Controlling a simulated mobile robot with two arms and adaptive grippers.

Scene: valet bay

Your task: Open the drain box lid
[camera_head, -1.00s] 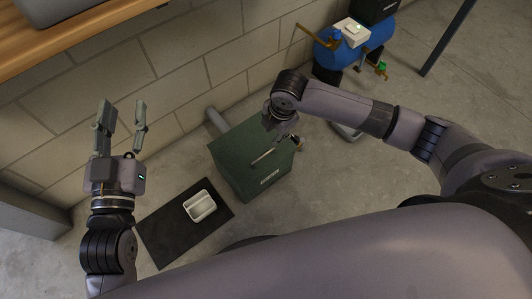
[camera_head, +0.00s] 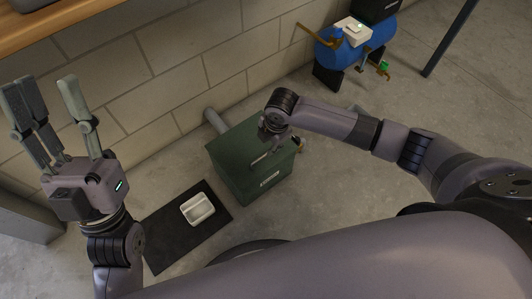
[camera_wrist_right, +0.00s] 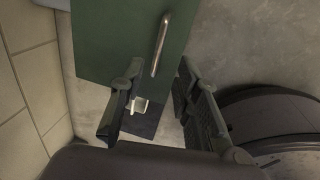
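The drain box (camera_head: 240,185) is a dark green box on the floor against the wall. Its lid (camera_head: 232,143) lies flat and looks closed. A thin metal bar handle (camera_head: 262,158) is on the lid, and it also shows in the right wrist view (camera_wrist_right: 161,44). My right gripper (camera_head: 274,134) is over the lid's far right part, its fingers partly hidden by its wrist. In the right wrist view my right gripper (camera_wrist_right: 160,70) is open and empty, with the handle beyond the fingertips. My left gripper (camera_head: 44,88) is open and empty, raised left of the box.
A black mat (camera_head: 165,232) with a white tray (camera_head: 197,209) lies left of the box. A grey pipe (camera_head: 214,120) runs from the box to the block wall (camera_head: 150,85). A blue tank (camera_head: 352,50) stands behind at the right.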

